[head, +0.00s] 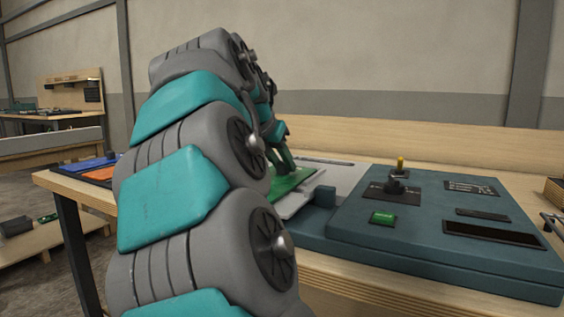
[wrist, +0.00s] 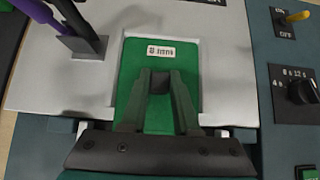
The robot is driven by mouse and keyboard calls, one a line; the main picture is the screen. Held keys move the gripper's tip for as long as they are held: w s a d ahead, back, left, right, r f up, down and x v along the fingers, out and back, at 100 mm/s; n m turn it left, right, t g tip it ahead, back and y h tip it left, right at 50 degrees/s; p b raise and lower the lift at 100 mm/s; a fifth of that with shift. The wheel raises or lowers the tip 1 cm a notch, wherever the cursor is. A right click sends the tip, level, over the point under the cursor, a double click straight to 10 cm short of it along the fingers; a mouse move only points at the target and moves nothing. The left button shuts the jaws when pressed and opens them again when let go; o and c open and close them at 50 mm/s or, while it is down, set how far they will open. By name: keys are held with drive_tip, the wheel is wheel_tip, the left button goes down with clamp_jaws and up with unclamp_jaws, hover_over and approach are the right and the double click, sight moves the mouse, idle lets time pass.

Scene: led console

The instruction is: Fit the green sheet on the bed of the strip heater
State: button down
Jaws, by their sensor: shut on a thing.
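The green sheet (wrist: 160,60), with a small white label, shows in the wrist view over the pale grey bed (wrist: 225,60) of the strip heater. A light border shows along its left, top and right edges. My gripper (wrist: 158,84) is shut on the sheet's near part; the fingers and jaw mount hide some of it. In the head view the green sheet (head: 291,184) shows partly behind my arm, at the bed's (head: 322,178) left part. My gripper (head: 284,163) is above it, mostly hidden. I cannot tell whether the sheet rests fully flat.
The teal console (head: 350,235) right of the bed carries a yellow-tipped switch (head: 400,163), a dark knob (head: 395,185) and a green button (head: 382,217). A grey holder (wrist: 84,44) with purple and black tools stands left of the sheet. Blue and orange sheets (head: 95,172) lie at the table's left.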

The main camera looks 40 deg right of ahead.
drive_tip(key=c, duration=0.6)
unclamp_jaws()
drive_tip(key=shift+v, duration=3.95)
